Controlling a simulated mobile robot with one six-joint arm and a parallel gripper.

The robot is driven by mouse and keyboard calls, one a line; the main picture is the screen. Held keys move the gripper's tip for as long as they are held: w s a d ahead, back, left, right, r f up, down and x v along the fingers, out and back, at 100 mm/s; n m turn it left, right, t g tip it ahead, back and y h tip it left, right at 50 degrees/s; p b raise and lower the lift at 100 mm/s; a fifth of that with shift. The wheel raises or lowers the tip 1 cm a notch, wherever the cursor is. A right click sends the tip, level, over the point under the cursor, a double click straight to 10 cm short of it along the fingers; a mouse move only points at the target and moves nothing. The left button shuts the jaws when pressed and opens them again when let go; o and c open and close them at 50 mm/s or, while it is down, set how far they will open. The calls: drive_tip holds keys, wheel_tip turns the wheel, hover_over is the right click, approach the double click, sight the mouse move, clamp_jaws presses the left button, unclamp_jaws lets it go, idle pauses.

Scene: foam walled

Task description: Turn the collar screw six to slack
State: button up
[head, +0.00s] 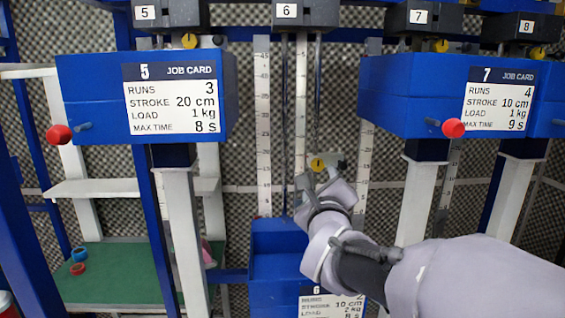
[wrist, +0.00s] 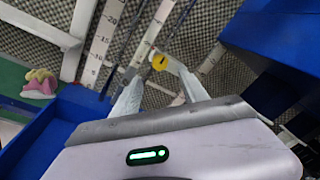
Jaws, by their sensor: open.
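The collar screw six is a yellow knob (head: 317,164) with a small dark mark, on a pale collar at the rods and scales below the housing marked 6 (head: 286,11). It also shows in the wrist view (wrist: 159,62), just beyond and between my fingertips. My gripper (head: 319,183) is open and empty, just below the knob in the head view; its two pale fingers also show in the wrist view (wrist: 160,90). I cannot tell whether a finger touches the knob. The blue box of station six (head: 275,268) hangs low, its job card (head: 318,290) partly hidden by my arm.
Blue boxes with job cards 5 (head: 90,95) and 7 (head: 415,90) hang higher on either side, each with a red knob. White posts and ruled scales (head: 263,120) stand nearby. A green shelf (head: 120,278) holds small rings at lower left.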

sight(318, 167)
drive_tip(key=w, duration=0.3)
drive_tip(key=w+p, duration=0.1)
drive_tip(key=w, duration=0.2)
drive_tip(key=w+d, duration=0.1)
drive_tip(key=w, duration=0.2)
drive_tip(key=shift+c, duration=0.2)
clamp_jaws()
